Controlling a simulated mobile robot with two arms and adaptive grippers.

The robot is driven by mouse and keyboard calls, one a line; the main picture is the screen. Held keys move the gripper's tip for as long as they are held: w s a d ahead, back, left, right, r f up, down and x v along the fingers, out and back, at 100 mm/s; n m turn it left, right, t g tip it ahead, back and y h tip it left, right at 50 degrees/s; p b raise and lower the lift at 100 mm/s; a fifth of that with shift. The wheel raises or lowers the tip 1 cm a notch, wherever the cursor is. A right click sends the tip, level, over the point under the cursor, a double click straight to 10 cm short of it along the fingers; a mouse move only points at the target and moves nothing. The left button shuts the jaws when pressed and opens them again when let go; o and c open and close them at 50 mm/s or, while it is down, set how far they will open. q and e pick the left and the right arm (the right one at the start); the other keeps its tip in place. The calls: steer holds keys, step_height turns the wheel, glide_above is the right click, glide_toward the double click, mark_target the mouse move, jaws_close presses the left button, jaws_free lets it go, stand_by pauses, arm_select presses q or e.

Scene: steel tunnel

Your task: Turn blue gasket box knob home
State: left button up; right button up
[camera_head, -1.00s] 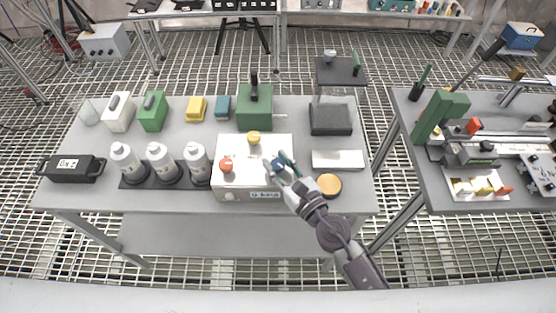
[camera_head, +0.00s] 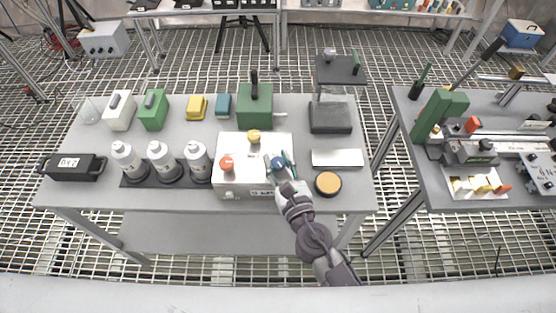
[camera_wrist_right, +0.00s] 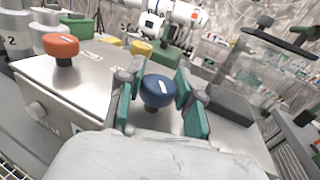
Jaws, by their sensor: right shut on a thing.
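The gasket box (camera_head: 240,180) is a pale metal box near the front middle of the table. On its top are an orange-red knob (camera_head: 226,163) at left, a yellow knob (camera_head: 253,137) at the back and the blue knob (camera_head: 278,162) at right. My right gripper (camera_head: 281,164) is at the blue knob, its teal fingers on either side of it. In the right wrist view the blue knob (camera_wrist_right: 158,91) sits between the two fingers (camera_wrist_right: 160,104), with a white mark on its top. Finger contact is partly hidden there. My left gripper is out of view.
Three white bottles (camera_head: 160,160) stand in a dark rack left of the box. A round orange-topped object (camera_head: 327,183) and a white plate (camera_head: 337,158) lie to its right. A green box (camera_head: 255,105) stands behind. A second table (camera_head: 400,110) is at right.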

steer(key=shift+r+h, duration=0.1)
steer(key=shift+h, duration=0.2)
steer(key=shift+m+t+h+b, duration=0.5)
steer(key=shift+m+h, duration=1.2)
steer(key=shift+h, duration=0.6)
steer(key=o, duration=1.2)
steer(key=s, duration=1.2)
steer(key=shift+d, duration=0.2)
